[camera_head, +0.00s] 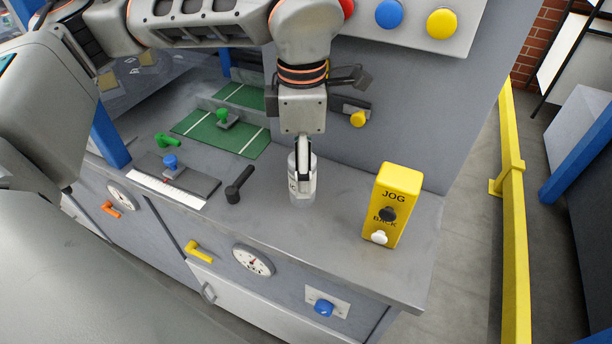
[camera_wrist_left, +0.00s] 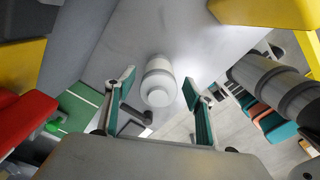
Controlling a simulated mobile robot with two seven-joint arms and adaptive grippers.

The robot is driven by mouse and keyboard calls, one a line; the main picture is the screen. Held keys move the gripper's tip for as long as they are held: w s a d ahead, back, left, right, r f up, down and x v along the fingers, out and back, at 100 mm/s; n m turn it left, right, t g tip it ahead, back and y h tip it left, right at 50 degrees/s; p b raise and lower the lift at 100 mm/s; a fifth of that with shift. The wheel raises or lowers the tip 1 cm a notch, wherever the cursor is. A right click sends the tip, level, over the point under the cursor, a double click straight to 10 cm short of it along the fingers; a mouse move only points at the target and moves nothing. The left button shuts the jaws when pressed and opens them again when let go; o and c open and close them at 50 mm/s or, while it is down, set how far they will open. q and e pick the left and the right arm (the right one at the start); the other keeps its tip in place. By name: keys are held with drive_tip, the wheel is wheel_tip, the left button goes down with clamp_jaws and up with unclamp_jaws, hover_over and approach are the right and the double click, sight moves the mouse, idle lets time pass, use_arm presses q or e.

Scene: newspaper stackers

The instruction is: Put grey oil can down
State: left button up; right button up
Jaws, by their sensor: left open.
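The grey oil can (camera_head: 302,188) stands upright on the grey bench top (camera_head: 335,215), near its front edge. In the left wrist view the can (camera_wrist_left: 158,82) shows from above as a pale cylinder with a narrower top. My left gripper (camera_head: 304,168) points down over the can. Its two green-padded fingers are open, one on each side of the can, with visible gaps. The gripper hides part of the can's top in the head view.
A yellow JOG/BACK button box (camera_head: 393,200) stands to the right of the can. A black lever (camera_head: 238,185) is to its left, and a green mat (camera_head: 222,133) lies behind that. A panel wall with a yellow knob (camera_head: 358,119) rises behind. Bare bench separates the can from the box.

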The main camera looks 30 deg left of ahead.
sight(299, 203)
use_arm(q)
wheel_tip(299, 203, down, 5)
drive_tip(key=shift+w+a+f, duration=0.1)
drive_tip(key=shift+f, duration=0.05)
drive_tip(key=c, duration=1.3)
